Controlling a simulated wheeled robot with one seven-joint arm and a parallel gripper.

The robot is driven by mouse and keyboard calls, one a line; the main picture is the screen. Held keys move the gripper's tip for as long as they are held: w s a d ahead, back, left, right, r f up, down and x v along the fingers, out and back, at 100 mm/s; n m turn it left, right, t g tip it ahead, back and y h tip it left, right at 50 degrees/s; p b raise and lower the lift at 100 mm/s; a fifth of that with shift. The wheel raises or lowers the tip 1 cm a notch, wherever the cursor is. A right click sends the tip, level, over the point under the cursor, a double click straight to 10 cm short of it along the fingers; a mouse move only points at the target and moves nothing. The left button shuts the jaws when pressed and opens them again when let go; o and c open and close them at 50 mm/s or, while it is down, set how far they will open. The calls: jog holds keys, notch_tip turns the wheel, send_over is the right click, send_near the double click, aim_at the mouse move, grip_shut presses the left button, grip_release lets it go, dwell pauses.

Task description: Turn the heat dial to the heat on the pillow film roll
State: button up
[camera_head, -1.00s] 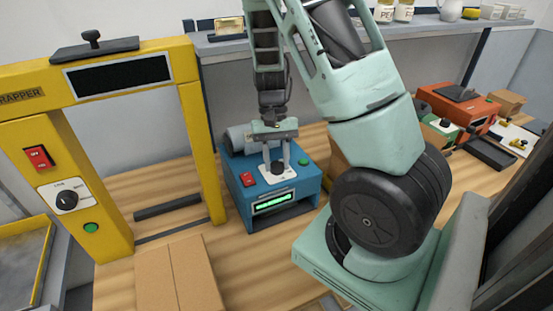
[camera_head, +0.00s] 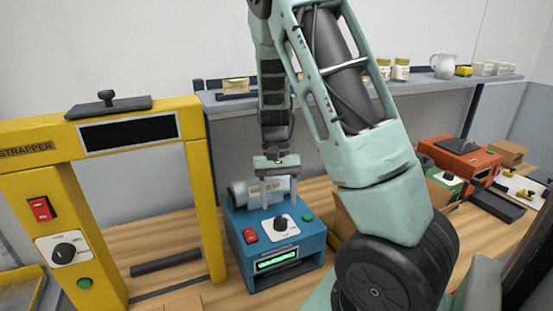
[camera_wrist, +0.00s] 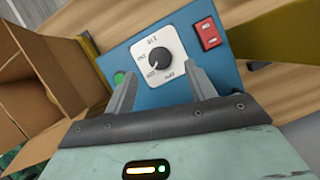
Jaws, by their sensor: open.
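The blue machine (camera_head: 268,248) stands on the bench, with a black heat dial (camera_head: 281,223) on a white plate on its top. The wrist view shows the dial (camera_wrist: 160,61) with small labels around it; its pointer seems to face the lower left there, and the words are too small to read surely. A grey film roll (camera_head: 242,193) lies at the machine's back, its label partly hidden by my fingers. My gripper (camera_head: 279,199) is open and empty above the machine, fingers pointing down, apart from the dial. In the wrist view, the fingertips (camera_wrist: 157,78) stand on either side below the dial.
A red switch (camera_head: 250,236) and a green button (camera_head: 307,217) flank the dial. A yellow strapper frame (camera_head: 212,215) with its own dial (camera_head: 65,250) stands left. An open cardboard box (camera_wrist: 45,85) is beside the machine. An orange machine (camera_head: 463,158) stands farther right.

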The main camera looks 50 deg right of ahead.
jog(key=b+v, duration=0.1)
jog(key=v, duration=1.1)
jog(key=shift+d+r+b, duration=0.15)
jog(key=shift+r+b, duration=0.2)
jog(key=shift+w, duration=0.1)
jog(key=s+a+f+n+t+h, duration=0.1)
jog(key=s+a+f+n+t, duration=0.2)
jog(key=a, duration=0.5)
jog(key=s+a+f+n+t+h, duration=0.1)
jog(key=a+f+n+t+h, duration=0.15)
jog(key=a+f+n, duration=0.5)
jog(key=s+a+r+n+g+b, duration=0.1)
jog(key=s+a+n, duration=0.1)
jog(key=s+a, duration=0.4)
jog(key=s+a+n+g+y+b, duration=0.1)
jog(key=s+a+n, duration=0.2)
jog(key=s+a, duration=0.4)
jog(key=a, duration=0.7)
jog(key=shift+s+r, duration=0.2)
jog(key=shift+r, duration=0.2)
